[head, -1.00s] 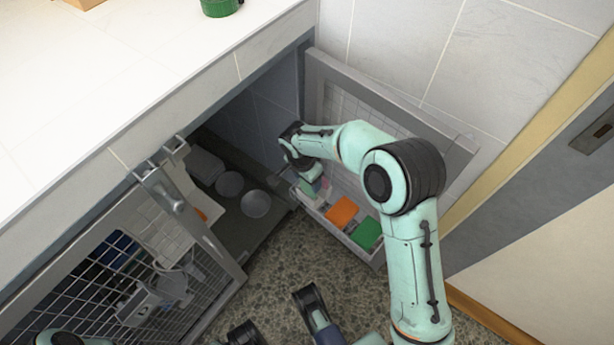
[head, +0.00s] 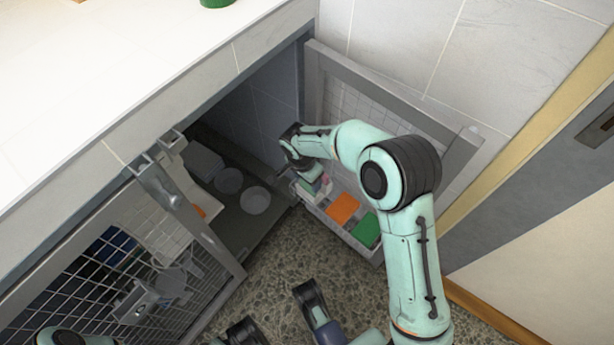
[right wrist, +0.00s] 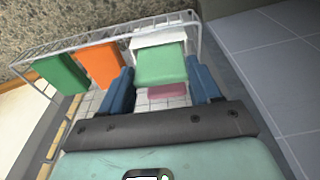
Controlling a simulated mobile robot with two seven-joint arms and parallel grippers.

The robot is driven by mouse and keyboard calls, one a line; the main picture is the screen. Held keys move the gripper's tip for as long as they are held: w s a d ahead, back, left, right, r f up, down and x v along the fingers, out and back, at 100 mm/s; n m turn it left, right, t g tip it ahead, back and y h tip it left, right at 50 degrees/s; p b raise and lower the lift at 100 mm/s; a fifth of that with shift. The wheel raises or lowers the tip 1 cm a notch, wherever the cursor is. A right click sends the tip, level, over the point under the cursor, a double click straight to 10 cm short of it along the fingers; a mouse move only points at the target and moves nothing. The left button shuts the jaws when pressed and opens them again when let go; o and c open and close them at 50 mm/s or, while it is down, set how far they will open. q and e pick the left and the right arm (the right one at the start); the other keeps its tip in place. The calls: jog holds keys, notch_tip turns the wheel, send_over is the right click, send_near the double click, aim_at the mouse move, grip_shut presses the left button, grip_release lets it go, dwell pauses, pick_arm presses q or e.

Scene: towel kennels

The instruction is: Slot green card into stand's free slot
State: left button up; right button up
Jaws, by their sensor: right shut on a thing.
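My right gripper (right wrist: 161,75) reaches down to a white wire rack (right wrist: 60,56) on the open door panel. It is shut on a light green, flat card-like piece (right wrist: 160,64), which lies between its blue fingers. A white box-like piece (right wrist: 157,40) sits right behind the light green piece; I cannot tell whether it is a stand with slots. A pink piece (right wrist: 168,90) shows just below. My left gripper (head: 277,316) is open and empty at the bottom, above the floor.
The rack also holds an orange block (head: 343,208) and a darker green block (head: 366,230). Two round bowls (head: 255,200) lie inside the kennel. A white counter (head: 110,70) overhangs it. Speckled floor (head: 275,255) is clear between.

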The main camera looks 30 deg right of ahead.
pick_arm(q)
jog(key=shift+w+f+b, duration=0.1)
jog(key=shift+f+b, duration=0.25)
jog(key=shift+b, duration=0.05)
pick_arm(e)
jog(key=shift+f, duration=0.65)
jog(key=o, duration=1.1)
pick_arm(q)
jog(key=s+f+g, duration=0.1)
jog(key=s+g, duration=0.1)
jog(key=s, duration=0.4)
jog(key=w+r+t+p, duration=0.3)
jog(key=w+r, duration=0.3)
jog(key=w, duration=0.2)
jog(key=shift+w+d+p, duration=0.2)
jog(key=shift+w+p, duration=0.05)
jog(key=shift+p, duration=0.35)
pick_arm(e)
notch_tip(320, 180, up, 13)
jog(key=a, duration=0.2)
jog(key=shift+s+r, duration=0.15)
jog(key=shift+s, duration=0.1)
